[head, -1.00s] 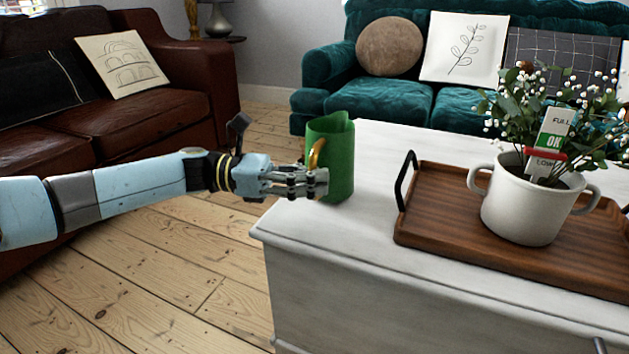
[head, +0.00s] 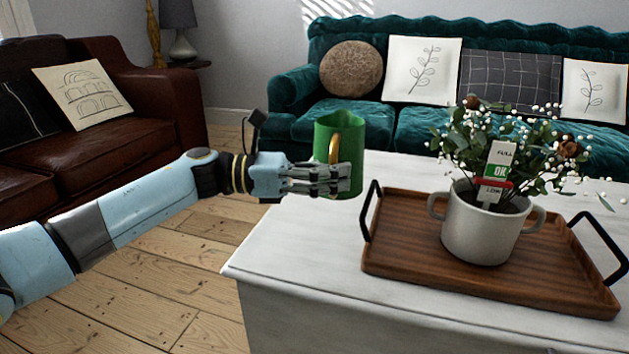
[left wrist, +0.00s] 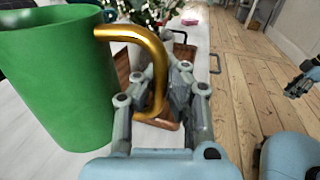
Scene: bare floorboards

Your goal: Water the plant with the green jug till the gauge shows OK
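The green jug (head: 332,140) with a golden handle (head: 333,148) is upright, apparently held above the white table near its left end. My left gripper (head: 335,178) is shut on the handle; the left wrist view shows the handle (left wrist: 155,70) between its fingers (left wrist: 165,100). The plant (head: 510,150) stands in a white two-handled pot (head: 480,232) on a wooden tray (head: 400,255). Its gauge (head: 497,170) reads FULL, OK and LOW from top to bottom, with a red marker at LOW. Part of my right gripper (left wrist: 303,80) seems to show at the left wrist view's right edge.
The tray has black upright handles (head: 371,211) at both ends; the left one stands between jug and pot. The white table (head: 290,245) is bare left of the tray. A teal sofa (head: 290,100) is behind, a brown leather sofa (head: 150,140) at left.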

